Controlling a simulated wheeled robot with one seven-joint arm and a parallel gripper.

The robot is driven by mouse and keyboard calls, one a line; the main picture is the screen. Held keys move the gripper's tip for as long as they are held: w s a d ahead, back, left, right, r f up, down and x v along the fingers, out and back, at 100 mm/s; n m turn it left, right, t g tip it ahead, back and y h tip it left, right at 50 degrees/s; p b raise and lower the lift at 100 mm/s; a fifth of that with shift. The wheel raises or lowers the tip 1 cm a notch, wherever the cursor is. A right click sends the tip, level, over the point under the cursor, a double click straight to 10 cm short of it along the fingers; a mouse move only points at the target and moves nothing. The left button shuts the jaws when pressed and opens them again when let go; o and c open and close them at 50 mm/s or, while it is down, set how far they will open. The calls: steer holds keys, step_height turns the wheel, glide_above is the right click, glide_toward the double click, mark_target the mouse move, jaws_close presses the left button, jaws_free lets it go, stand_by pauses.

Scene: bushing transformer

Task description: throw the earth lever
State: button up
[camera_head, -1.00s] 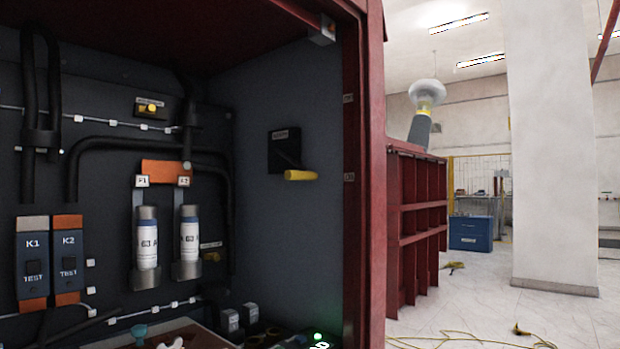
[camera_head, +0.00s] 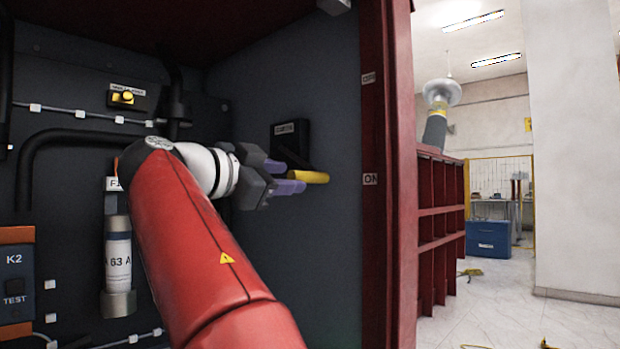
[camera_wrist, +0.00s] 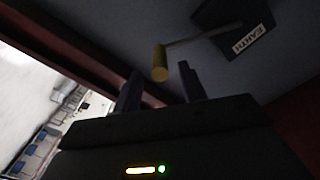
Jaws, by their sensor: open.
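The earth lever has a yellow handle (camera_head: 312,177) on a black base plate (camera_head: 291,140) on the cabinet's right inner wall. In the wrist view the handle (camera_wrist: 160,62) stands out on a thin grey arm from the base plate marked EARTH (camera_wrist: 238,28). My gripper (camera_head: 282,176) is open, with its purple-tipped fingers at the left end of the handle in the head view. In the wrist view the handle shows between the two fingertips of my gripper (camera_wrist: 160,82), nearer the top. I cannot tell whether they touch it.
The cabinet's red frame (camera_head: 388,200), with an ON label, stands just right of the lever. A fuse (camera_head: 118,255) and the K2 switch (camera_head: 15,280) are on the back panel at left. Open floor (camera_head: 490,310) lies outside the cabinet at right.

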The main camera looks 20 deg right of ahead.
mark_target(307, 178)
steer(key=p+x, duration=0.1)
steer(key=x, duration=0.5)
steer(key=shift+c, duration=0.3)
jaws_close()
